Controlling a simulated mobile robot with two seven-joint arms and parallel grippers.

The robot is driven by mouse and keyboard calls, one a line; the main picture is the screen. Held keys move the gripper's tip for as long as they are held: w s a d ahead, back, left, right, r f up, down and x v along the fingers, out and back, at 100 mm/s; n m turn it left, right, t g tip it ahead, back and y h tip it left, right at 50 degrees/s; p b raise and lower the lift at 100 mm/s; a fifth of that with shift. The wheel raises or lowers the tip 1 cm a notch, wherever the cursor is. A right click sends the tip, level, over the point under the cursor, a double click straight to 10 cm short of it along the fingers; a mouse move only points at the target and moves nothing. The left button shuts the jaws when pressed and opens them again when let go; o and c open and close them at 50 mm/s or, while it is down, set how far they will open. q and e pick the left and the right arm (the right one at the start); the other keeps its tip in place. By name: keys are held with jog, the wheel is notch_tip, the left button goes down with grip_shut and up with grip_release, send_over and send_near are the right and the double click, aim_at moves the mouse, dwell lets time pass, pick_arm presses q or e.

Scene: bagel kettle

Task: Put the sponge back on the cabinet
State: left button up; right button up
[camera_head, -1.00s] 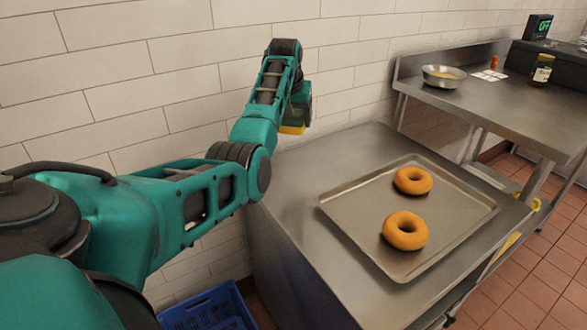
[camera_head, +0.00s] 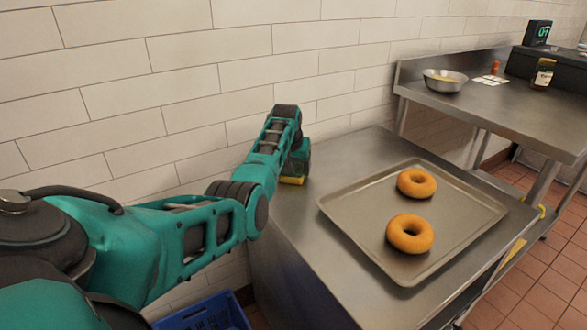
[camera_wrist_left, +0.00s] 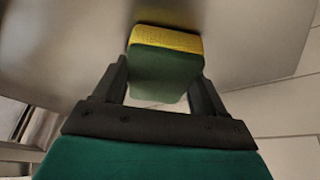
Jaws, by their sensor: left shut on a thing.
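The sponge is green and yellow, and my left gripper is shut on it. In the head view only its yellow part (camera_head: 292,180) shows, below the wrist at the back left corner of the steel cabinet (camera_head: 290,215). In the left wrist view the sponge (camera_wrist_left: 165,72) sits between the two dark fingers of my left gripper (camera_wrist_left: 162,95). Its yellow side faces the grey metal surface, very close to it. I cannot tell whether it touches. My right gripper is not in view.
A baking tray (camera_head: 345,225) with two bagels (camera_head: 410,233) lies on the cabinet, right of the sponge. A white tiled wall (camera_head: 200,60) stands close behind. A steel table (camera_head: 500,110) with a metal bowl (camera_head: 444,80) is at the right. A blue crate (camera_head: 205,315) is on the floor.

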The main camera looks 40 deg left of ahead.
pick_arm(q)
jog(key=shift+f, duration=0.1)
jog(key=o, duration=0.9)
jog(key=shift+o, duration=0.2)
jog(key=shift+s+r, duration=0.1)
jog(key=shift+r, duration=0.45)
jog(key=p+v, duration=0.4)
jog(key=v, duration=0.7)
jog(key=shift+d+r, duration=0.1)
